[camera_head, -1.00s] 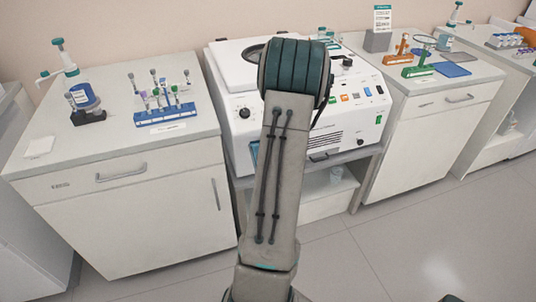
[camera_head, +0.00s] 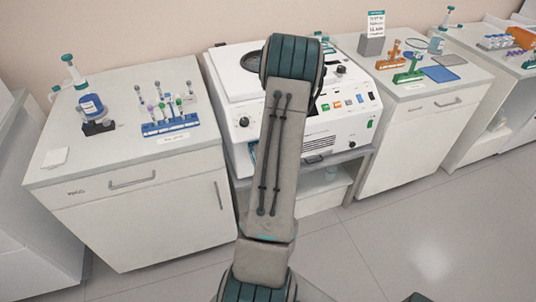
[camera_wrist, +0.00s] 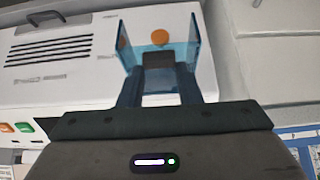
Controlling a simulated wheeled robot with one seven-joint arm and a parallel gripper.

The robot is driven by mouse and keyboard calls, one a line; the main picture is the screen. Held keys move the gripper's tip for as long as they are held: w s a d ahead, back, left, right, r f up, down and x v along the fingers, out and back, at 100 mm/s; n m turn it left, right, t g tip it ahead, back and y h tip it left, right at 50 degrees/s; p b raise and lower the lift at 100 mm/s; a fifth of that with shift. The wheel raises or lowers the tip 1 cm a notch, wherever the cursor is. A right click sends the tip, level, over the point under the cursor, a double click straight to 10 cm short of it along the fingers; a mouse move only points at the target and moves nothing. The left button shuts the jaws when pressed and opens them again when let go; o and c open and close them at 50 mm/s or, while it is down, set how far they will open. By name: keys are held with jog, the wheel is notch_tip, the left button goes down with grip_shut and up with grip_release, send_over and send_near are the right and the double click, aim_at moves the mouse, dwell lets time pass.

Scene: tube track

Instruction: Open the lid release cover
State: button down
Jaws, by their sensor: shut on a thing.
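A white lab machine (camera_head: 300,130) stands in the middle of the head view, with a round opening in its top. Its lid release cover (camera_wrist: 183,32) is a clear blue flap in the wrist view. An orange round button (camera_wrist: 159,37) shows beside it, on the white panel. My gripper (camera_wrist: 159,75) is shut on the cover, with its two dark fingers at the flap's near edge. In the head view my arm hides the gripper, and a bit of blue, likely the cover, shows at the machine's lower left front (camera_head: 254,155).
Coloured switches (camera_head: 348,101) and knobs are on the machine's front. A cabinet at right bears a green stand (camera_head: 408,74). The floor in front is clear.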

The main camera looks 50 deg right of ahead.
jog(key=shift+w+d+r+p, duration=0.35)
jog(key=shift+w+r, duration=0.05)
jog(key=shift+r, duration=0.25)
jog(key=c, duration=1)
grip_release()
jog(key=shift+w, duration=0.1)
jog(key=shift+c, duration=0.2)
jog(key=shift+d+f, duration=0.1)
jog(key=shift+f, duration=0.05)
